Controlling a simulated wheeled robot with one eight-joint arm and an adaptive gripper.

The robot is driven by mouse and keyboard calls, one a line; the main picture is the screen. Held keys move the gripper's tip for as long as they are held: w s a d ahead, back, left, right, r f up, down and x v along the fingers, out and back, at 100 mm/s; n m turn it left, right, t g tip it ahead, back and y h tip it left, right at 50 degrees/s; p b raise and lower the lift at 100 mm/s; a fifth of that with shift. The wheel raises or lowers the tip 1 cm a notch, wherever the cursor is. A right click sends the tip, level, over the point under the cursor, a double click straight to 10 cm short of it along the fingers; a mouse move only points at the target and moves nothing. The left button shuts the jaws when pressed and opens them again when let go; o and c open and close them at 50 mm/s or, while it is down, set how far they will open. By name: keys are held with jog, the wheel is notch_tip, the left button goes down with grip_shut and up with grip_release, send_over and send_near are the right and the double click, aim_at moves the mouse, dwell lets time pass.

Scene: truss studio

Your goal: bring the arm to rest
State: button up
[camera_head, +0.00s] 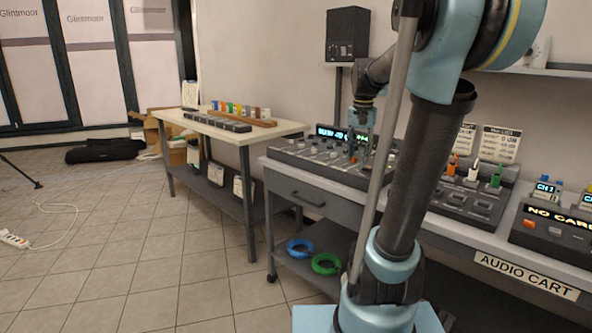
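My arm stands in the right half of the view, its upper link rising from the base and its top cut off by the upper edge. The forearm reaches back to the left, and the wrist points down. My gripper (359,144) is small and far off, over or just in front of the mixer (310,154) on the audio cart (398,202). Its fingers are too small and too partly hidden to show whether they are open, or whether they touch anything. Part of the mixer is hidden behind my arm.
A device with coloured plugs (468,190) and another with a lit display (553,225) stand on the cart. Blue (301,248) and green (326,264) cable coils lie on its lower shelf. A wooden table (225,136) stands left. The tiled floor (130,245) is mostly clear.

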jog(key=s+a+f+n+t, duration=0.1)
jog(key=s+f+n, duration=0.4)
jog(key=s+f, duration=1.5)
jog(key=s+a, duration=0.1)
jog(key=s, duration=0.1)
jog(key=shift+s, duration=0.4)
jog(key=shift+w+f, duration=0.2)
jog(key=shift+w, duration=0.25)
